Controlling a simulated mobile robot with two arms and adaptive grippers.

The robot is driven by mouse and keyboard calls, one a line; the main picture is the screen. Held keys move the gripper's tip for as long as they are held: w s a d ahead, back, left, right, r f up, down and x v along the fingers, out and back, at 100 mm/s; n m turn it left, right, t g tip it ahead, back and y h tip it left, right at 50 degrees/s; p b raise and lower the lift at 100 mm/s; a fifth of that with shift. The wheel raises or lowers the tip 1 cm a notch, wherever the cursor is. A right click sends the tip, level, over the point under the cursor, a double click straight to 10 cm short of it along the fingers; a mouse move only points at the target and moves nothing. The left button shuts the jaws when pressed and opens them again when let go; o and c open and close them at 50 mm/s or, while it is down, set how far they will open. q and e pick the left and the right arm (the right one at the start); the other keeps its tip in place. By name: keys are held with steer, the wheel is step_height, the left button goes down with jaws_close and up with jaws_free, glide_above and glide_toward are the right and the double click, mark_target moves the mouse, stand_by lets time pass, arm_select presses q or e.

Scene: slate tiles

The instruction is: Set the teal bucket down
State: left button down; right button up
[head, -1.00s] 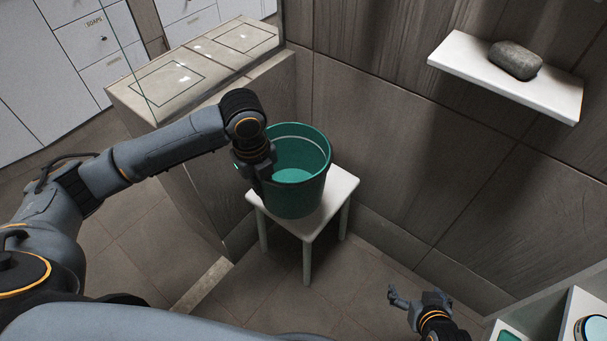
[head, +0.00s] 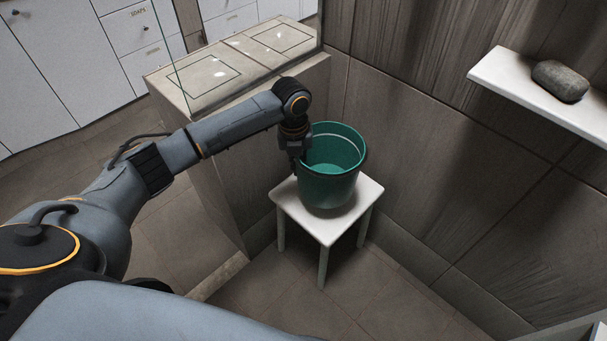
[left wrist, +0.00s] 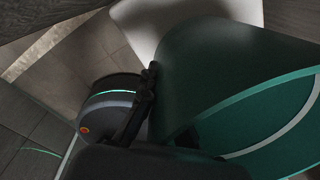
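The teal bucket (head: 330,188) is upright over the middle of the small white stool (head: 288,195). Its base is at or just above the seat; I cannot tell if it touches. My left gripper (head: 297,168) is at the bucket's left rim and looks shut on it. In the left wrist view, a dark finger (left wrist: 143,103) lies against the outside of the bucket wall (left wrist: 205,75), with the white stool (left wrist: 150,20) beyond. My right gripper is out of view.
A tiled ledge (head: 205,85) with a glass panel stands behind on the left. A tiled wall rises close behind the stool. A white shelf (head: 530,95) holding a grey stone (head: 560,80) is at upper right. The floor before the stool is clear.

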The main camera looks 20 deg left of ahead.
mark_target(328, 167)
arm_select(q)
steer(key=shift+w+a+f+b, duration=0.1)
steer(key=shift+w+f+b, duration=0.3)
steer(key=shift+w+f, duration=1.05)
steer(key=shift+f, duration=0.25)
step_height(328, 167, down, 2)
steer(key=shift+w+f+b, duration=0.1)
steer(key=shift+f+b, duration=0.1)
steer(key=shift+b, duration=0.5)
steer(key=shift+w+f, duration=0.1)
steer(key=shift+f, duration=0.3)
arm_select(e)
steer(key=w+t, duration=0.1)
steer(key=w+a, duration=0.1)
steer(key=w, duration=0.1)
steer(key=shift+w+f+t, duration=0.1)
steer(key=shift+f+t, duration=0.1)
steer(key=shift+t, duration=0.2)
